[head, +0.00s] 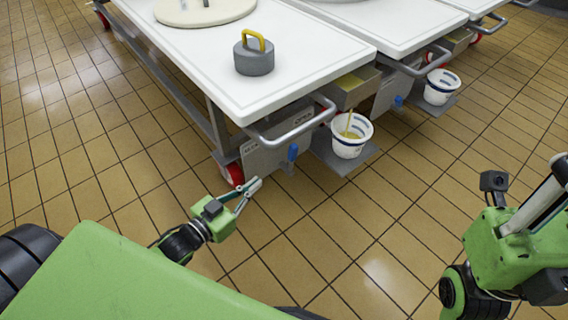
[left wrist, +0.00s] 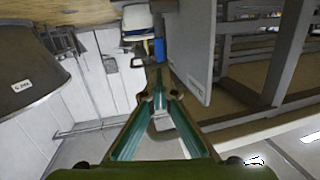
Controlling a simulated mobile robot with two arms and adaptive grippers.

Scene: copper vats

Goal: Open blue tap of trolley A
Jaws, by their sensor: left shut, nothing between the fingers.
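The blue tap (head: 292,153) hangs under the front end of the nearest white-topped trolley (head: 200,60), on its grey end panel. I cannot read the trolley's letter. My left gripper (head: 257,184) is shut and empty, low in front of that end, to the left of the tap and apart from it. In the left wrist view the blue tap (left wrist: 160,50) stands beyond the closed fingertips (left wrist: 160,75), beside the grey panel (left wrist: 195,50). My right arm is at the right edge; its fingers do not show clearly.
A white bucket (head: 351,135) stands on a low shelf beside the tap. A metal handle bar (head: 295,130) juts out above the tap. A grey weight with a yellow handle (head: 254,55) sits on the trolley top. More trolleys stand to the right. The tiled floor in front is clear.

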